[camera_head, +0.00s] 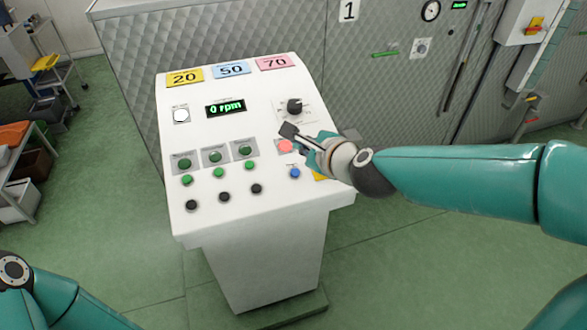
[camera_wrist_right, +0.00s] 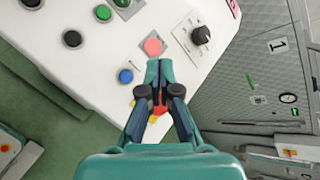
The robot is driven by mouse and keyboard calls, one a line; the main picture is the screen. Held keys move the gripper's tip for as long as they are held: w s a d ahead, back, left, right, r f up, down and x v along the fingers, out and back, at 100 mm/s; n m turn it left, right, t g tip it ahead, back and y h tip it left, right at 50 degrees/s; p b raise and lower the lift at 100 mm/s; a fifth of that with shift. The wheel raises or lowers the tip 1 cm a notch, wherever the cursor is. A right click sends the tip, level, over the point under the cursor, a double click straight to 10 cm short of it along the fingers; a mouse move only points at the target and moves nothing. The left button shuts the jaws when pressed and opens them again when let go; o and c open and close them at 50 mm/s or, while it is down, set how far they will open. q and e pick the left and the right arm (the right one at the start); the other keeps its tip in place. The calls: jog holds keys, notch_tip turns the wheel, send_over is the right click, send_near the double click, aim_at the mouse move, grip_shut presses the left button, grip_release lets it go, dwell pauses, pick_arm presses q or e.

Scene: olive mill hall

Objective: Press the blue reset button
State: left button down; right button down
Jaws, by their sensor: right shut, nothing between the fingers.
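The blue button (camera_head: 295,173) sits low on the right side of the white sloping control panel (camera_head: 240,139). It also shows in the right wrist view (camera_wrist_right: 126,76), left of my right gripper's fingers. My right gripper (camera_head: 290,131) is shut and empty over the panel's right part. In the head view its tips lie above the blue button and overlap the area between the black knob and the pink-red button. In the wrist view the fingertips (camera_wrist_right: 159,65) point at the pink-red button; contact cannot be told. My left gripper is out of view.
Around the blue button are the pink-red button (camera_head: 285,146), a black knob (camera_head: 294,106), black buttons (camera_head: 256,189) and green buttons (camera_head: 249,166). A yellow patch (camera_head: 320,175) is partly hidden by my right arm. The display (camera_head: 226,108) reads 0 rpm.

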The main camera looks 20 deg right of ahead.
jog(key=shift+w+a, duration=0.1)
jog(key=b, duration=0.7)
send_over(295, 173)
jog(key=s, duration=0.2)
notch_tip(295, 173, down, 7)
jog(key=shift+f, duration=0.1)
jog(key=shift+w+f+b, duration=0.25)
jog(key=shift+f+b, duration=0.3)
jog(key=shift+f, duration=0.15)
jog(key=shift+f, duration=0.1)
jog(key=shift+w+f+b, duration=0.1)
jog(key=shift+f+b, duration=0.1)
jog(key=shift+b, duration=0.15)
jog(key=shift+w+f+b, duration=0.1)
jog(key=shift+f+b, duration=0.3)
dwell(0.6)
dwell(0.4)
jog(key=shift+s+r+p, duration=0.25)
jog(key=shift+r+p, duration=0.45)
jog(key=shift+r, duration=0.1)
